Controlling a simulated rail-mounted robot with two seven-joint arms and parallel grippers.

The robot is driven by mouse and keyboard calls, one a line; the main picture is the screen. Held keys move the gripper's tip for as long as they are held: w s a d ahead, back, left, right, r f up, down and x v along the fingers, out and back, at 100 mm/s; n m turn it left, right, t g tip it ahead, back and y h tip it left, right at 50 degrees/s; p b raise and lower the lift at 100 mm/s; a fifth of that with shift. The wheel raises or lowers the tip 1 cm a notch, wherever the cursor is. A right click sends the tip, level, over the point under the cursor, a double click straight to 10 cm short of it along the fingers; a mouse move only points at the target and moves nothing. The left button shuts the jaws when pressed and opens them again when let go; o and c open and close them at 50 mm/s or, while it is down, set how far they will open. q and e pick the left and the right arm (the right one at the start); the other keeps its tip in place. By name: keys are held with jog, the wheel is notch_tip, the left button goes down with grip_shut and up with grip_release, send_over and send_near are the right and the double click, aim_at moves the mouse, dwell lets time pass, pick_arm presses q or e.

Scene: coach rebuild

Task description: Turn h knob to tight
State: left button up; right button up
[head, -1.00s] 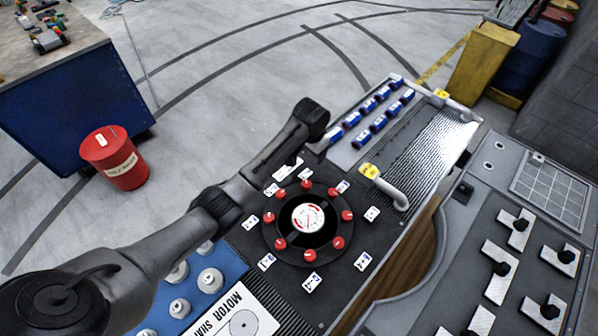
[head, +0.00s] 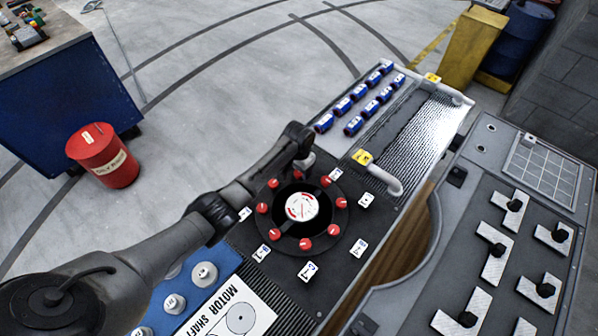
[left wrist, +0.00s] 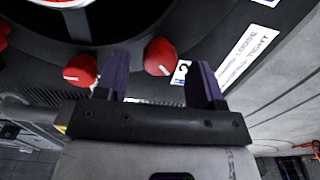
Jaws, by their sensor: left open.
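A black round plate (head: 337,228) carries a ring of red knobs, including one at its right (head: 341,203) and one at its front (head: 306,244). White letter cards stand around the ring; I cannot read which marks h. My left gripper (head: 305,161) is at the ring's far edge, its fingers mostly hidden by the wrist. In the left wrist view the open fingers (left wrist: 158,78) point at a red knob (left wrist: 160,57), which shows between them, apart from both. A second red knob (left wrist: 80,70) lies left of the left finger. A LOOSE/TIGHT label (left wrist: 250,55) is at the right. My right gripper is out of view.
White pegs (head: 204,273) stand on a blue panel at front left. A grey panel with black knobs (head: 497,250) is at right.

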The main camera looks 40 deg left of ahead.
pick_arm(q)
jog(key=shift+f, duration=0.7)
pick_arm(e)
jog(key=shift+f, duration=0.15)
pick_arm(q)
jog(key=shift+c, duration=0.3)
